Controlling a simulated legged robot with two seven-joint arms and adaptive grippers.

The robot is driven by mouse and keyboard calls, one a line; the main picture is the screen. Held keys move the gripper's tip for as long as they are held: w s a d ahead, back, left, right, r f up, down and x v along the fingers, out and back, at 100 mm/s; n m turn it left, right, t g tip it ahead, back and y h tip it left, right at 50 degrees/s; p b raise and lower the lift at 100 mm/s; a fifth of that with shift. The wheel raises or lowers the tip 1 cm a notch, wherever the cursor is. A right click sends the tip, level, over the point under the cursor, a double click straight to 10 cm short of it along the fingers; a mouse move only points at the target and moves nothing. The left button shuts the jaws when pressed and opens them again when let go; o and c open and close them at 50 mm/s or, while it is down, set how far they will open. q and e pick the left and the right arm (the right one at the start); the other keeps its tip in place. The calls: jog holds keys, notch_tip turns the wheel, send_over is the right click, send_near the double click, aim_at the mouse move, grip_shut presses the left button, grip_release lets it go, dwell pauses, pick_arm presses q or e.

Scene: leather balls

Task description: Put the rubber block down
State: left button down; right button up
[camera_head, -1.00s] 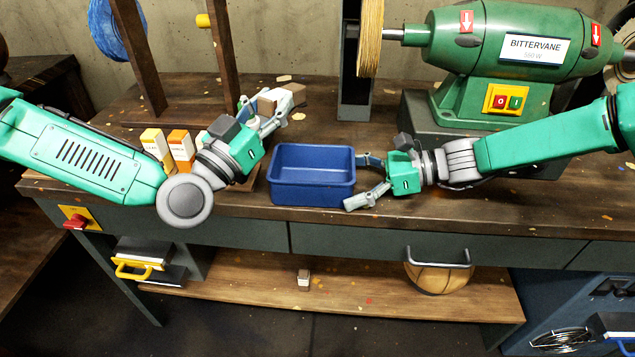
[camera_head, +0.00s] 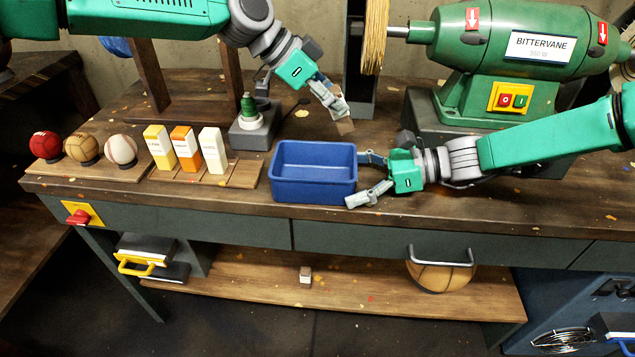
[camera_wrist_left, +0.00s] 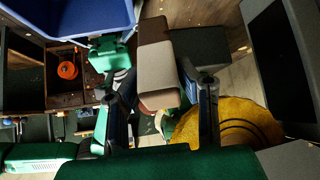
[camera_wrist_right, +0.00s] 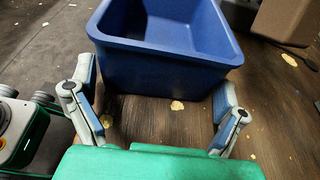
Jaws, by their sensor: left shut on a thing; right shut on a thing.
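The rubber block (camera_head: 344,126), brown with a pale grey side, is held between the fingers of my left gripper (camera_head: 335,107). It hangs above the bench, behind and right of the blue bin (camera_head: 313,196). In the left wrist view the block (camera_wrist_left: 155,62) sits between both fingers, with the bin's blue wall (camera_wrist_left: 70,14) at upper left. My right gripper (camera_head: 358,180) is shut on the right end of the bin, one finger on each side of it. The bin also fills the top of the right wrist view (camera_wrist_right: 160,70); its visible inside is empty.
A green grinder (camera_head: 510,60) stands behind my right arm. A grey base with a green-topped piece (camera_head: 249,130) stands left of the block. Three cartons (camera_head: 186,150) and three balls (camera_head: 82,149) rest on boards at left.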

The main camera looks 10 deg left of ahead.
aim_at(335, 154)
pick_arm(q)
jog(key=s+d+r+m+g+y, duration=0.1)
jog(key=s+r+m+g+y, duration=0.2)
jog(key=s, duration=0.4)
pick_arm(e)
jog(key=shift+s+d+r, duration=0.1)
jog(key=shift+d+r, duration=0.05)
jog(key=shift+d, duration=0.05)
jog(key=shift+a, duration=0.35)
pick_arm(q)
jog(key=shift+n+t+y, duration=0.4)
jog(key=shift+t+y, duration=0.2)
jog(key=shift+s+f, duration=0.1)
jog(key=shift+f, duration=5)
pick_arm(e)
jog(key=shift+d, duration=0.25)
pick_arm(q)
jog(key=c, duration=1.2)
grip_release()
jog(key=shift+a, duration=0.1)
pick_arm(e)
jog(key=shift+a, duration=0.1)
pick_arm(q)
jog(key=v, duration=1.2)
jog(key=shift+r, duration=0.1)
